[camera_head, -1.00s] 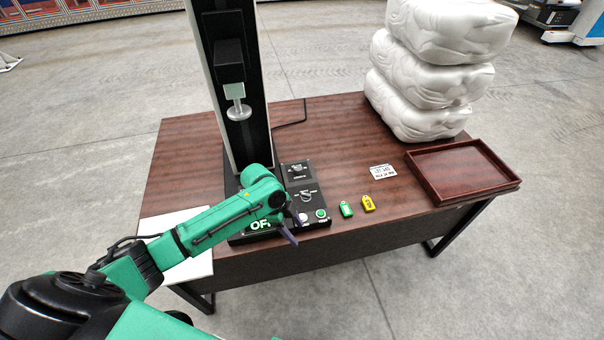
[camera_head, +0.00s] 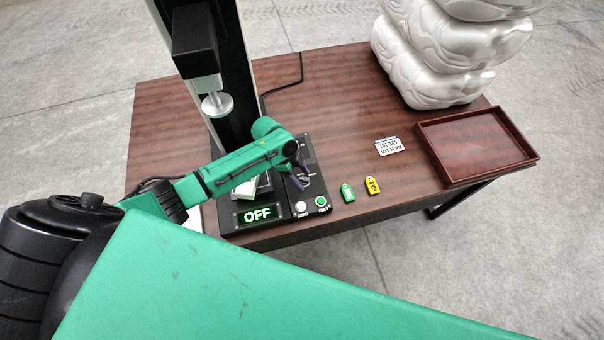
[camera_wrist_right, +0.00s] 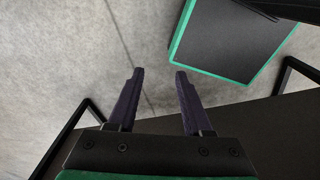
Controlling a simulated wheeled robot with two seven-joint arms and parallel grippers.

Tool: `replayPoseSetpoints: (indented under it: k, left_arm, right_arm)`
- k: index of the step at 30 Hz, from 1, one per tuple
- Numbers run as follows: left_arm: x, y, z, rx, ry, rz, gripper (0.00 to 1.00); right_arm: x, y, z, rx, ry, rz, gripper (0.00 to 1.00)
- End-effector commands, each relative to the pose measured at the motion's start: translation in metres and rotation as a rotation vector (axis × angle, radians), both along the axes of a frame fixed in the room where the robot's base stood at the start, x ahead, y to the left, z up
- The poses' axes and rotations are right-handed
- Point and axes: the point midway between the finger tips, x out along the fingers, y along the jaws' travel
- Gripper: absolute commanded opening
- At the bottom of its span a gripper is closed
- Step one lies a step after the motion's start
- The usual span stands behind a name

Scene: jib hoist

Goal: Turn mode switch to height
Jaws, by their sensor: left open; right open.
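The mode switch (camera_head: 305,181) is a small knob on the black control panel (camera_head: 312,162) at the foot of the column. A display (camera_head: 258,214) left of it reads OFF in green. My left gripper (camera_head: 299,174) is open, with its dark fingers over the panel right at the switch. The fingers and wrist partly hide the knob, so its pointing direction and any contact cannot be told. My right gripper (camera_wrist_right: 159,76) is open and empty in the right wrist view, with floor beyond its fingers.
A white button (camera_head: 300,206) and a green button (camera_head: 321,202) sit in front of the switch. Green (camera_head: 347,192) and yellow (camera_head: 372,185) tags, a label card (camera_head: 389,146) and an empty tray (camera_head: 474,146) lie right. The column (camera_head: 225,75) rises behind. White bundles (camera_head: 440,55) stand at the back right.

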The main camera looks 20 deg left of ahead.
Motion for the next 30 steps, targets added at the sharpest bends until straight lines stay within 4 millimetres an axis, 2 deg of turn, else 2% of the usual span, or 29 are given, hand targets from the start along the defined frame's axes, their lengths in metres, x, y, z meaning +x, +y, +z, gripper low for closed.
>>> replayPoseSetpoints:
  k: [4,9,14,23,30]
  left_arm:
    - [0.001,-0.003,-0.008,0.001,-0.003,0.001,0.63]
    - [0.001,-0.003,-0.008,0.001,-0.002,0.001,0.63]
    - [0.001,-0.003,-0.008,0.001,-0.002,0.001,0.02]
    - [0.001,-0.003,-0.008,0.000,-0.002,-0.010,0.00]
    - [0.002,-0.003,-0.010,0.001,-0.003,-0.088,0.00]
  right_arm:
    - [0.004,-0.002,0.001,-0.003,-0.006,0.001,0.50]
    - [0.021,-0.001,0.003,-0.001,-0.033,0.001,0.50]
    - [0.021,-0.001,0.003,-0.001,-0.034,0.001,0.50]
    - [0.015,0.000,0.000,0.000,-0.025,0.000,0.50]
    - [0.015,0.003,-0.011,0.004,-0.024,-0.001,0.50]
